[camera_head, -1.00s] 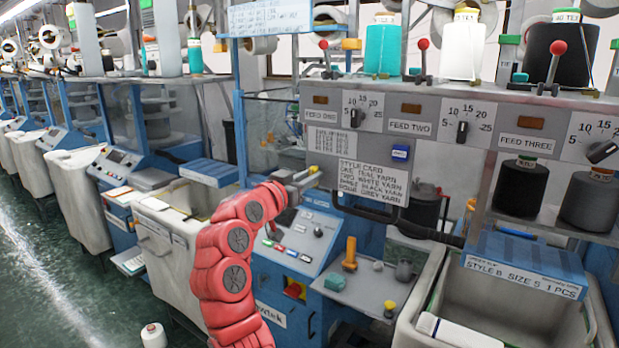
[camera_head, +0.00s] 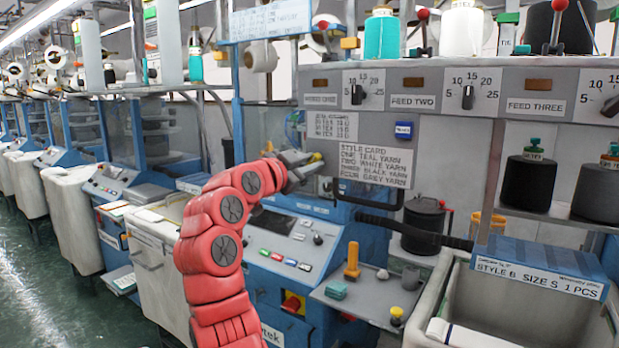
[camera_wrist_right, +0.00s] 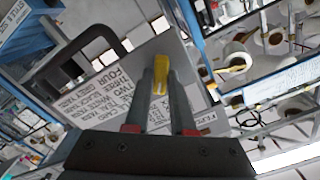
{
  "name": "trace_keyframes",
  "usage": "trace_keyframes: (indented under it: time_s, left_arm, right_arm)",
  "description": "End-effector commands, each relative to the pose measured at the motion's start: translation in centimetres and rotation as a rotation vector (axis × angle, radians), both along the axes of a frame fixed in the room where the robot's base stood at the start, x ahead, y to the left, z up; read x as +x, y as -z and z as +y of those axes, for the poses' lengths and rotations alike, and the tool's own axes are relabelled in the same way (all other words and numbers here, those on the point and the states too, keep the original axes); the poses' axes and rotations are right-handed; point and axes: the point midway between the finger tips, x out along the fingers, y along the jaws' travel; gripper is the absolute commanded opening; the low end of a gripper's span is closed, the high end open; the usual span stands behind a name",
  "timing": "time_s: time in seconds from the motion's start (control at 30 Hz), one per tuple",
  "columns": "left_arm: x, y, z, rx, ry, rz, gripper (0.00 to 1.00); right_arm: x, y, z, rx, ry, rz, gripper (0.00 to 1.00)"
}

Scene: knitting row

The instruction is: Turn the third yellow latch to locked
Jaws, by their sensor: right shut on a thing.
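My right gripper (camera_head: 307,160) is at the left end of the grey feed panel (camera_head: 420,120), beside the style card (camera_head: 376,165). In the right wrist view, the two grey fingers of my right gripper (camera_wrist_right: 160,88) are shut on a yellow latch (camera_wrist_right: 160,72), which sticks out between the tips. I cannot tell the latch's number or lock setting. My left gripper is not in view.
Knobs such as the FEED TWO dial (camera_head: 468,97) line the panel above. A shelf with yarn cones (camera_head: 529,182) is at the right. Below are a small tool tray (camera_head: 365,300), a control console (camera_head: 285,250) and a large bin (camera_head: 440,300). A black pipe (camera_head: 400,230) runs under the panel.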

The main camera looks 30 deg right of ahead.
Motion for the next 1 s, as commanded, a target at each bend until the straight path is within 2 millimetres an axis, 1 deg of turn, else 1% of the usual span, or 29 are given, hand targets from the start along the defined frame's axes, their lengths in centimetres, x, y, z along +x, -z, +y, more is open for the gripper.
trace_keyframes:
  time_s: [0.03, 0.13, 0.7, 1.0]
  left_arm:
    - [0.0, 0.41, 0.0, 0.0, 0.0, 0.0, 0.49]
    - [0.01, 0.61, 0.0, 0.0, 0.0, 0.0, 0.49]
    - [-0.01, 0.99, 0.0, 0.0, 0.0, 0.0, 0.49]
    - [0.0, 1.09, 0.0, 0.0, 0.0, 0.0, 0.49]
  right_arm:
    - [0.03, 0.32, 0.03, 0.019, 0.0, -0.037, 0.0]
    - [0.01, 0.27, 0.01, 0.056, 0.0, -0.125, 0.0]
    - [-0.15, 0.34, -0.06, 0.259, 0.001, -0.616, 0.0]
    - [-0.18, 0.44, -0.08, 0.335, 0.002, -0.802, 0.0]
